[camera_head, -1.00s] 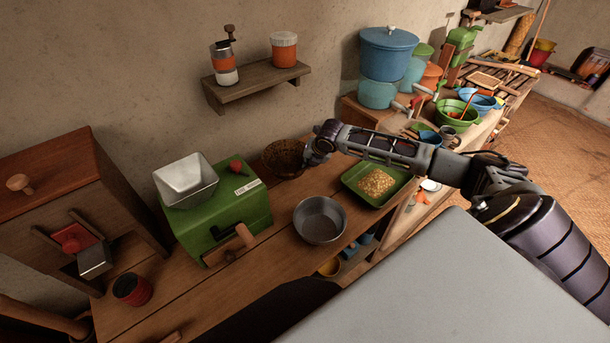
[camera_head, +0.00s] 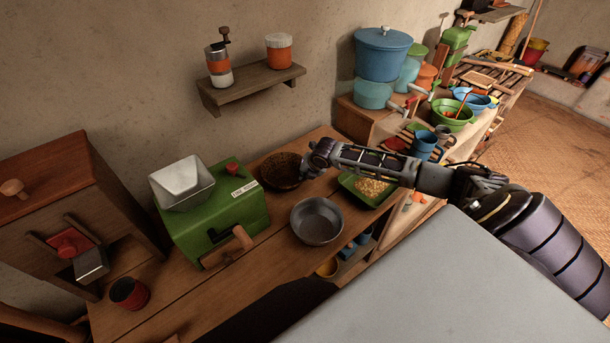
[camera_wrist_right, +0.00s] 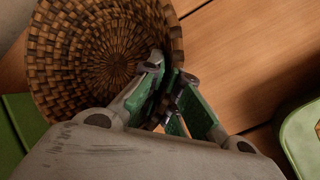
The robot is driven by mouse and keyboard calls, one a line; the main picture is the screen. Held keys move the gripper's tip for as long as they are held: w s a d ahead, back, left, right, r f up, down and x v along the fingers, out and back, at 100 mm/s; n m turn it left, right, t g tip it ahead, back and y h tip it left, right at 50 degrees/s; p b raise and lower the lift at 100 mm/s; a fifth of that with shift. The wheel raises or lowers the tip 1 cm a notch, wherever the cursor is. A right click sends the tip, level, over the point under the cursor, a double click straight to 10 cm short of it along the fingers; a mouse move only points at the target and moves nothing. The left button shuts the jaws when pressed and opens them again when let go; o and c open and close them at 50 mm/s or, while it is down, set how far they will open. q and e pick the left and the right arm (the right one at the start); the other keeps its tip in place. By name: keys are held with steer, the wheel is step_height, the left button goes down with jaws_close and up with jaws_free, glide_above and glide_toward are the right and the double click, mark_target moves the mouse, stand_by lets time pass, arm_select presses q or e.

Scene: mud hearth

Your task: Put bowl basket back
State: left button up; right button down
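The bowl basket (camera_head: 280,168), a round brown woven bowl, is at the back of the wooden table, just right of the green grinder. It fills the upper left of the right wrist view (camera_wrist_right: 95,50), its woven inside facing the camera. My right gripper (camera_head: 312,165) is at the basket's right side. In the wrist view its green-padded fingers (camera_wrist_right: 168,75) are close together with the basket's rim between them, one finger inside and one outside. The basket's underside is hidden, so I cannot tell whether it touches the table. My left gripper is out of view.
A green grinder (camera_head: 222,222) with a metal hopper stands left of the basket. A grey metal pan (camera_head: 317,222) is in front. A green tray (camera_head: 350,190) of grain is to the right, partly behind my arm. A wall shelf (camera_head: 250,88) hangs above.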

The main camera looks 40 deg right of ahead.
steer(key=shift+f, duration=0.35)
steer(key=shift+f, duration=0.1)
steer(key=c, duration=1.6)
jaws_free()
steer(key=shift+c, duration=0.2)
steer(key=v, duration=1.2)
